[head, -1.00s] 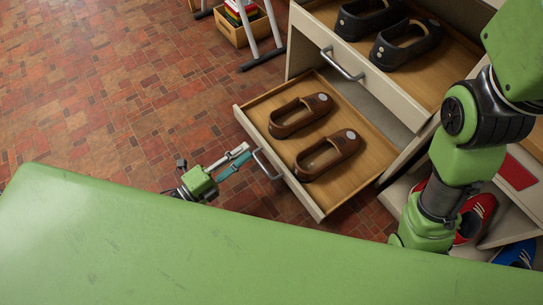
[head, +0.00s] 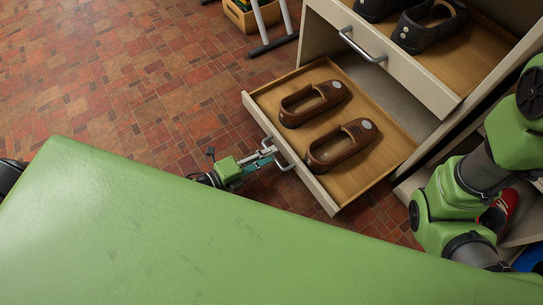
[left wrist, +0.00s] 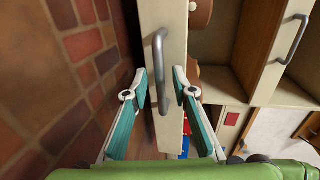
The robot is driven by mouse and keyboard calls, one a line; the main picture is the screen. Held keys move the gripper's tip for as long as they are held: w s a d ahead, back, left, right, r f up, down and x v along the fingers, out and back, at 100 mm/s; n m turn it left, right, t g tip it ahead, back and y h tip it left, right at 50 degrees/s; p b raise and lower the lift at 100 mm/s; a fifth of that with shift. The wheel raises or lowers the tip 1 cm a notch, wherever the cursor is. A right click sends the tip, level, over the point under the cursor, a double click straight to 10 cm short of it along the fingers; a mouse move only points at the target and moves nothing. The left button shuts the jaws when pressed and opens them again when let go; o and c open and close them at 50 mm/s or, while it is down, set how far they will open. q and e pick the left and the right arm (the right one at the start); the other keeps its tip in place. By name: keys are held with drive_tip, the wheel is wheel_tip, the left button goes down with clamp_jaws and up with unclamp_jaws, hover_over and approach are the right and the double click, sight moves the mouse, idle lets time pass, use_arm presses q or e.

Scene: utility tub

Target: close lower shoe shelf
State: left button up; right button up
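The lower shoe shelf is a pulled-out drawer with a pale front (head: 315,190) and wooden floor. It holds two brown shoes, one farther back (head: 313,103) and one nearer (head: 342,145). Its metal bar handle (head: 284,161) also shows in the left wrist view (left wrist: 160,72). My left gripper (head: 269,153) is at this handle, outside the drawer front. In the left wrist view its fingers (left wrist: 160,88) are apart, with the lower part of the handle between them in the picture. I cannot tell whether they touch it. My right gripper is out of view.
The upper drawer (head: 395,75) is also open above, with its own handle (head: 362,48) and black shoes (head: 432,25). A wooden crate (head: 247,17) stands beside metal legs at the back. A red shoe (head: 500,210) lies lower right. The brick floor at left is clear.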

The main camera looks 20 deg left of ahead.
use_arm(q)
drive_tip(key=shift+x, duration=0.8)
clamp_jaws()
